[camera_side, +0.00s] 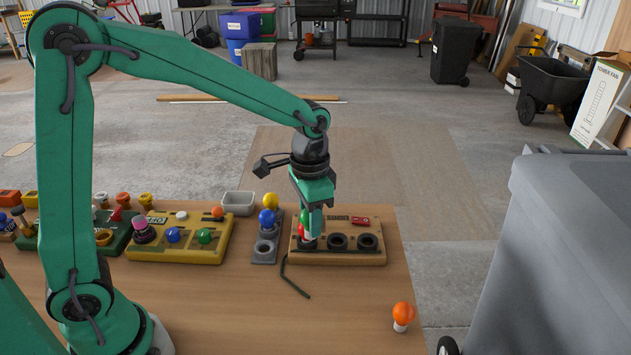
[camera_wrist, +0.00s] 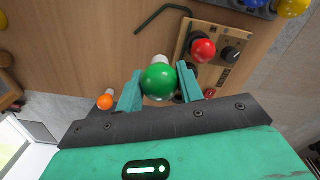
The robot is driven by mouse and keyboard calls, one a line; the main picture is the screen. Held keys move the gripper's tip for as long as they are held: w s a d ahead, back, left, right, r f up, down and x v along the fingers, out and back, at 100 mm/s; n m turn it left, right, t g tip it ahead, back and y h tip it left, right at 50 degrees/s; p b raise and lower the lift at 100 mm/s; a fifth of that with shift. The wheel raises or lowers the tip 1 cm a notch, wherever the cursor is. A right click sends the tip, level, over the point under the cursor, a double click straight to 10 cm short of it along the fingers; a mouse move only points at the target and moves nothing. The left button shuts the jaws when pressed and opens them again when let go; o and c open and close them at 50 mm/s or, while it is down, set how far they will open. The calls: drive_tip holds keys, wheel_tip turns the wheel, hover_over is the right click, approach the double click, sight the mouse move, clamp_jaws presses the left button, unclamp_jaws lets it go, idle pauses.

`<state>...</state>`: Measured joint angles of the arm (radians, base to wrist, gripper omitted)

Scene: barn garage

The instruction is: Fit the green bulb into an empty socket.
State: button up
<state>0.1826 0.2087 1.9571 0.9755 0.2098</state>
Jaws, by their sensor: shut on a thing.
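My gripper (camera_side: 313,222) is shut on the green bulb (camera_wrist: 159,83), with its white base showing beyond the jaws in the wrist view. In the side view the green bulb (camera_side: 304,215) shows beside the jaws, at the left end of the wooden socket board (camera_side: 345,260). The board has a row of dark sockets; the middle socket (camera_side: 337,241) and right socket (camera_side: 369,241) look empty. A red bulb (camera_wrist: 203,48) stands on the board near a dark socket (camera_wrist: 230,54). I cannot tell the green bulb's height above the board.
A grey holder (camera_side: 265,258) with a blue bulb (camera_side: 267,217) and a yellow bulb (camera_side: 270,201) stands left of the board. A dark hex key (camera_side: 293,280) lies in front. An orange bulb (camera_side: 403,313) stands at front right. A yellow panel (camera_side: 178,251) is farther left.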

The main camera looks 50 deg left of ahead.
drive_tip(key=w+d+f, duration=0.1)
drive_tip(key=w+d, duration=0.1)
drive_tip(key=w, duration=0.5)
drive_tip(key=w+d+f, duration=0.1)
drive_tip(key=w, duration=0.6)
drive_tip(key=shift+w+d+f, duration=0.2)
drive_tip(key=shift+d+f, duration=0.15)
drive_tip(key=shift+d, duration=0.05)
drive_tip(key=shift+f, duration=0.15)
drive_tip(key=shift+f, duration=2.75)
drive_tip(key=shift+f, duration=0.6)
drive_tip(key=o, duration=0.7)
drive_tip(key=shift+r, duration=0.15)
wheel_tip(320, 180, up, 11)
idle(0.4)
idle(0.5)
